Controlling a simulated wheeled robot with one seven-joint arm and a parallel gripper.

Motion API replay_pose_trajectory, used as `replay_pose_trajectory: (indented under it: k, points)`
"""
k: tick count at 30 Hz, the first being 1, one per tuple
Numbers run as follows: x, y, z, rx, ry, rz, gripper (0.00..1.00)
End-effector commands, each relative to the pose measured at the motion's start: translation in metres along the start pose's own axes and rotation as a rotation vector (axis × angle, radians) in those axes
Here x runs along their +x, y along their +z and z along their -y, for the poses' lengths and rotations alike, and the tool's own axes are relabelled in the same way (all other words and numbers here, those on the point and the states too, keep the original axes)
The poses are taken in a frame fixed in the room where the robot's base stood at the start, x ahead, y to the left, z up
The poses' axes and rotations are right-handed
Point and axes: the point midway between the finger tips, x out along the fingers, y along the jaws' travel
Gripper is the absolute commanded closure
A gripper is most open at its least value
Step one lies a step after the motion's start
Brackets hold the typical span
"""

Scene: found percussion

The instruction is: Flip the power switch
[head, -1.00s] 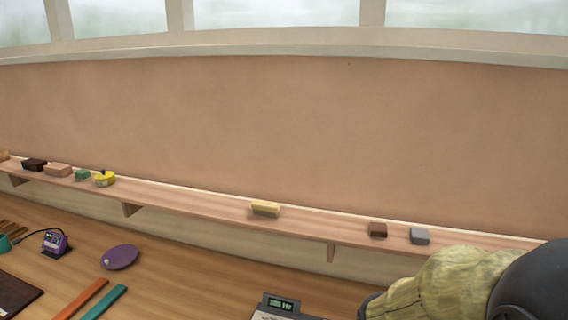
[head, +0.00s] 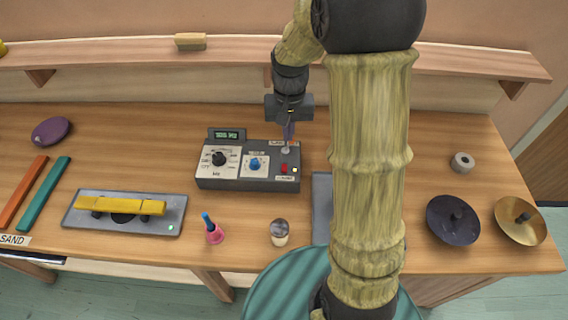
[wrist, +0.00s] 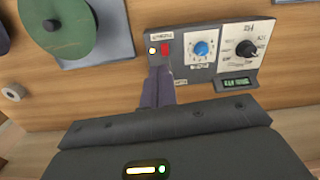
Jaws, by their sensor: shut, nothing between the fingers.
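A dark grey tone box (head: 230,183) stands on the bench, with a black dial (head: 219,159), a blue knob (head: 254,164) and a lit green display (head: 226,135). At its right end are a red part (head: 284,169) and a small yellow light. A small pale switch-like part (head: 286,150) sits behind them, beside a label. My gripper (head: 289,137) is shut and empty, pointing down right at this back right corner. Whether it touches is unclear. In the wrist view my fingers (wrist: 158,90) cover that corner; the red part (wrist: 166,48) shows beyond them.
A xylophone-like board with a yellow bar (head: 120,205) lies left of the box. Two cymbal-like discs (head: 453,219) (head: 520,219) are at the right. A shelf (head: 130,57) runs behind.

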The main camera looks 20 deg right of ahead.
Motion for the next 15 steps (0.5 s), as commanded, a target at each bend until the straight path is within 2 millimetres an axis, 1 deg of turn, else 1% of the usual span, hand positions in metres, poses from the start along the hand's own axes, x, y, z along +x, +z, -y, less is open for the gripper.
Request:
replay_pose_trajectory:
  k: [1, 3, 6, 9, 15]
  points:
    - [0.007, -0.011, 0.002, 0.018, 0.001, 0.021, 1.0]
    - [0.011, -0.022, 0.003, 0.041, 0.003, 0.049, 1.0]
    - [0.016, -0.035, 0.005, 0.069, 0.005, 0.085, 1.0]
    - [0.018, -0.042, 0.005, 0.089, 0.007, 0.106, 1.0]
    - [0.018, -0.045, 0.005, 0.097, 0.008, 0.116, 1.0]
